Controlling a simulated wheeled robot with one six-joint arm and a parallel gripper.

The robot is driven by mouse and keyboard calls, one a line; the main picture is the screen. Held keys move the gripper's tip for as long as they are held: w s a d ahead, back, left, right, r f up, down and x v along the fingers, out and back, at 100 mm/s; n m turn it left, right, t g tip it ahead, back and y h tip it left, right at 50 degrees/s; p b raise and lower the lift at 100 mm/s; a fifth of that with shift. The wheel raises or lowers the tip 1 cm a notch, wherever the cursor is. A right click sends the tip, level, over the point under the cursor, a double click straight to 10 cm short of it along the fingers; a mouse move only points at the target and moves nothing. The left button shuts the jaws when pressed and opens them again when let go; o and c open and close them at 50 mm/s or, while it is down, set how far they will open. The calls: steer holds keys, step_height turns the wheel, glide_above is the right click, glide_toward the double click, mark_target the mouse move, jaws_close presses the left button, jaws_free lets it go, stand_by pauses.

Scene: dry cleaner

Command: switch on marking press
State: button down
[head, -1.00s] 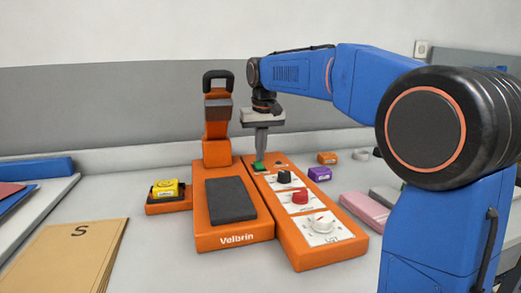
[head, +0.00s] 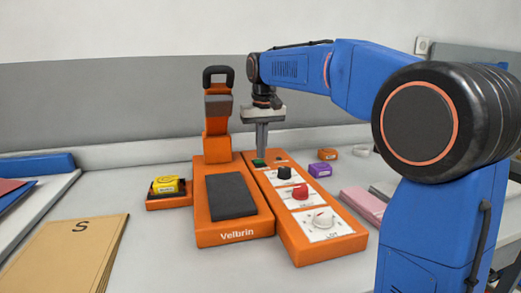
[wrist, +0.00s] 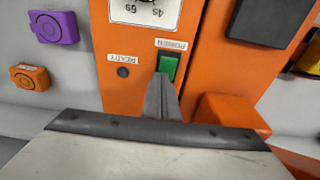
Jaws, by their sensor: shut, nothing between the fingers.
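The marking press is an orange machine labelled "Velbrin" (head: 238,234), with a control panel (head: 308,251) along its right side. A green power switch (head: 258,162) sits at the panel's far end. It also shows in the wrist view (wrist: 168,66), under a "POWER" label. A small dark "READY" lamp (wrist: 123,72) is beside it and looks unlit. My gripper (head: 262,156) is shut and empty, pointing down at the switch. In the wrist view its fingertips (wrist: 162,80) overlap the switch's near edge; I cannot tell whether they touch it.
Black (head: 284,172), red (head: 300,191) and white (head: 322,218) knobs line the panel. The press's upright head (head: 218,110) stands close left of my gripper. Purple (head: 320,169) and orange (head: 329,153) blocks lie right. A yellow item (head: 166,185) sits left.

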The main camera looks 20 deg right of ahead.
steer(key=shift+s+r, duration=0.1)
steer(key=shift+s, duration=0.2)
step_height(320, 180, up, 17)
steer(key=s, duration=0.2)
steer(key=shift+s+r, duration=0.15)
steer(key=shift+s, duration=0.05)
stand_by(0.4)
